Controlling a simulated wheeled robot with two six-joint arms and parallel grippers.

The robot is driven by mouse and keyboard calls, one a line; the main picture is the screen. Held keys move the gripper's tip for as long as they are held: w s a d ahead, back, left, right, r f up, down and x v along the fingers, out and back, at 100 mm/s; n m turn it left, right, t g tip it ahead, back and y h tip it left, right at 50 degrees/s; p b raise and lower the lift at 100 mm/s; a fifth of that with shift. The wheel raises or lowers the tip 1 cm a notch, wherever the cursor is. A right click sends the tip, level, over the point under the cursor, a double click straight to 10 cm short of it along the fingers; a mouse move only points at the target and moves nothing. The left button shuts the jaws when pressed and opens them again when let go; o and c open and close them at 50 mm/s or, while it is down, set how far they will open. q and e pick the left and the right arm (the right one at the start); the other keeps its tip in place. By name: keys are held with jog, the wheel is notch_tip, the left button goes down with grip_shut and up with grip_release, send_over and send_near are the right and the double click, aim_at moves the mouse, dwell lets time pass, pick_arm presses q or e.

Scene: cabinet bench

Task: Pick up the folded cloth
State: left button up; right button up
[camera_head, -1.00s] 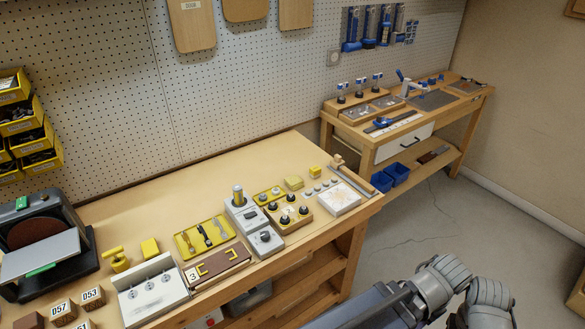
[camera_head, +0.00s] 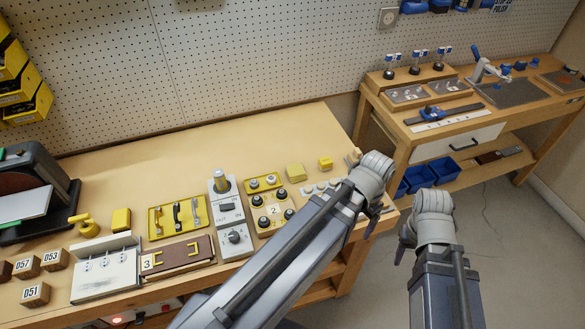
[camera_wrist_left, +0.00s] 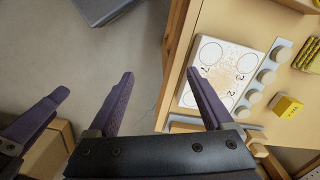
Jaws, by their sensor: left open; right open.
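The folded cloth (camera_head: 295,172) looks like a small, flat yellow stack. It lies on the bench behind the knob panels. Its layered edge shows at the right border of the left wrist view (camera_wrist_left: 309,53). My left gripper (camera_head: 373,226) is over the bench's right end, to the right of the cloth and apart from it.
A yellow block (camera_head: 326,163) sits just right of the cloth. A white numbered board (camera_wrist_left: 220,72) and a row of round grey knobs (camera_wrist_left: 254,97) lie near my left gripper. A yellow tool tray (camera_head: 160,222) is further left. The bench behind the cloth is clear.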

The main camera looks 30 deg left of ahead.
pick_arm(q)
jog(key=shift+o, duration=1)
jog(key=w+a+m+t+h, duration=0.1)
jog(key=w+a, duration=0.3)
jog(key=a, duration=0.4)
jog(key=w+a+m+h, duration=0.1)
jog(key=w+a, duration=0.3)
jog(key=a, duration=0.3)
jog(key=shift+w+a+r+t, duration=0.25)
jog(key=shift+w+a+t, duration=0.05)
jog(key=shift+a+t, duration=0.1)
jog(key=m+t+h, duration=0.1)
jog(key=m+t, duration=0.1)
send_near(296, 170)
jog(key=b+x, duration=0.7)
jog(key=x, duration=0.1)
jog(key=shift+d+f+b, duration=0.15)
jog(key=shift+f+b, duration=0.15)
jog(key=shift+f, duration=0.1)
jog(key=shift+r, duration=0.1)
jog(key=c, duration=1.2)
jog(key=shift+r, duration=0.1)
notch_tip(296, 170, up, 10)
jog(key=p, duration=1)
